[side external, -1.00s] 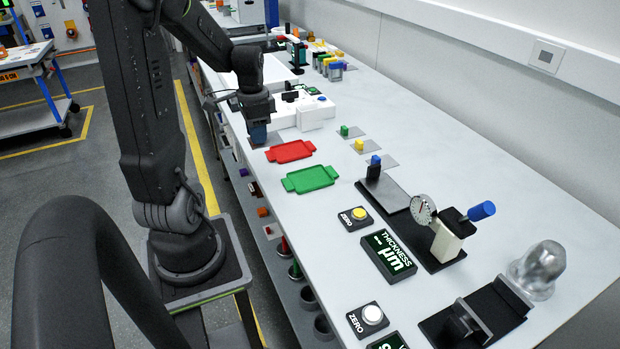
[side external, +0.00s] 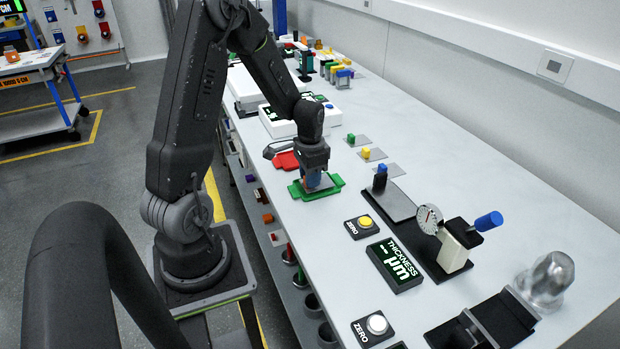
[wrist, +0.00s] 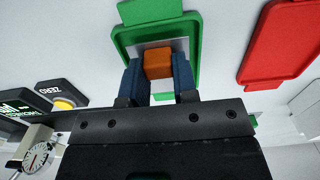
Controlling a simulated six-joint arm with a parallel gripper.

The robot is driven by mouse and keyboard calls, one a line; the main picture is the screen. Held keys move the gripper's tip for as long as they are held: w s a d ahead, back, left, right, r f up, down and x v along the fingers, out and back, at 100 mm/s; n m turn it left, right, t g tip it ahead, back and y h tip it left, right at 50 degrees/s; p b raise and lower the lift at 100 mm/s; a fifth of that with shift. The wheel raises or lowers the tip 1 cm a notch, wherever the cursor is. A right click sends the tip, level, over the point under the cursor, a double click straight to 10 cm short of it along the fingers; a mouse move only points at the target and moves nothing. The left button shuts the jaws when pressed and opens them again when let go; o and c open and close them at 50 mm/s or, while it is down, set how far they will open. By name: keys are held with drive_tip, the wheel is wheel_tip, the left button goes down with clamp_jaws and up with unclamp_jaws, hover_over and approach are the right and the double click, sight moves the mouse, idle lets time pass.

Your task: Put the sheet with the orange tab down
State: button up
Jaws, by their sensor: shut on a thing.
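The thin grey sheet (wrist: 182,46) has an orange tab (wrist: 157,64), which sits between the two blue fingers of my gripper (wrist: 158,78) in the wrist view. My gripper is shut on this tab. In the side view my gripper (side external: 313,182) points down over the green tray (side external: 332,187), with the sheet inside the tray's outline. The tray's raised rim also shows around the sheet in the wrist view (wrist: 194,28). I cannot tell whether the sheet touches the tray floor. The fingers hide part of the sheet.
A red tray (side external: 285,161) lies just behind the green one, partly hidden by my wrist. Sheets with a green tab (side external: 351,138) and a yellow tab (side external: 366,153) lie to the right. A thickness gauge (side external: 430,217) and a yellow zero button (side external: 365,221) stand nearer the camera.

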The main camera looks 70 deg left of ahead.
drive_tip(key=shift+f, duration=0.45)
drive_tip(key=shift+f, duration=0.1)
drive_tip(key=o, duration=0.9)
wheel_tip(320, 180, up, 12)
drive_tip(key=s+d+r+t, duration=0.2)
drive_tip(key=s+d+r, duration=0.1)
drive_tip(key=d, duration=0.4)
drive_tip(key=s+d+r+t, duration=0.1)
drive_tip(key=s+d+r, duration=0.3)
drive_tip(key=d, duration=0.3)
drive_tip(key=s+d+r+t, duration=0.2)
drive_tip(key=s+d+r, duration=0.1)
drive_tip(key=d, duration=0.5)
drive_tip(key=shift+s+r+t, duration=0.15)
drive_tip(key=shift+r+t, duration=0.1)
drive_tip(key=shift+t, duration=0.05)
